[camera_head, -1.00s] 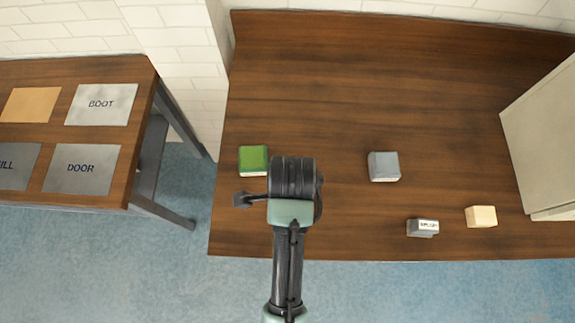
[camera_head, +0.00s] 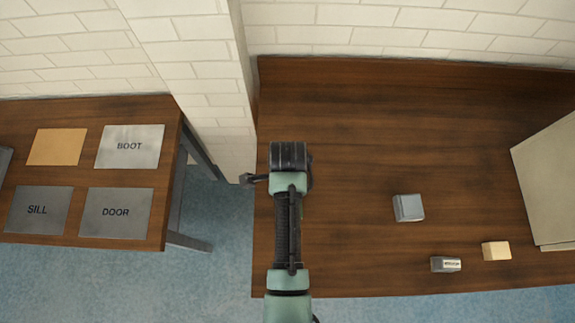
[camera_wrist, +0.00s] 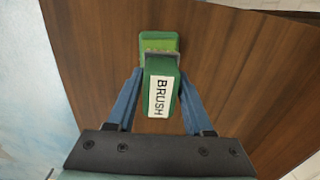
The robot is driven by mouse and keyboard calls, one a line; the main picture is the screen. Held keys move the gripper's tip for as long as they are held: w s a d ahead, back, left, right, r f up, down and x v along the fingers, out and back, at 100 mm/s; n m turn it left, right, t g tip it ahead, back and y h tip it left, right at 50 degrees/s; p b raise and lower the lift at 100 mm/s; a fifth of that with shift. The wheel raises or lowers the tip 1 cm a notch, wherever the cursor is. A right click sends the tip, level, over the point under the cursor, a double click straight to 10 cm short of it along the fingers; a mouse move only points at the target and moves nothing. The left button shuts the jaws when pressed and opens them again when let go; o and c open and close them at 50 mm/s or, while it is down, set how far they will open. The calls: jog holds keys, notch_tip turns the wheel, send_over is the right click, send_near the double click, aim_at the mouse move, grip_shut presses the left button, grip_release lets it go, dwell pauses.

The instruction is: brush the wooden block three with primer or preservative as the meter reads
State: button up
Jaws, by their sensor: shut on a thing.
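My gripper (camera_wrist: 161,78) is shut on a dark green brush (camera_wrist: 163,88) with a white label reading BRUSH, held between its two blue fingers. Just beyond the brush in the wrist view is a green block-shaped thing (camera_wrist: 158,41) with a lighter green face; I cannot tell whether the brush touches it. In the head view my arm hides the brush and the green thing. A small dark grey block (camera_head: 446,264) has a white label too small to read. A cream block (camera_head: 496,250) sits to its right. No block marked three can be made out.
A grey block (camera_head: 408,208) stands on the brown table (camera_head: 350,110), whose back is clear. A beige cabinet (camera_head: 550,190) stands at right. On the left table (camera_head: 50,110) lie a tan panel (camera_head: 57,147) and plates marked BOOT (camera_head: 130,147), SILL (camera_head: 38,210) and DOOR (camera_head: 116,213).

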jog(key=shift+s+d+f+b, duration=0.1)
jog(key=shift+f+b, duration=0.45)
notch_tip(320, 180, down, 5)
jog(key=b, duration=0.5)
jog(key=shift+f+b, duration=0.3)
jog(key=shift+f, duration=0.15)
dwell(0.6)
jog(key=shift+s+f, duration=0.1)
dwell(1.2)
jog(key=shift+p, duration=0.35)
notch_tip(320, 180, up, 7)
jog(key=p, duration=0.7)
dwell(0.6)
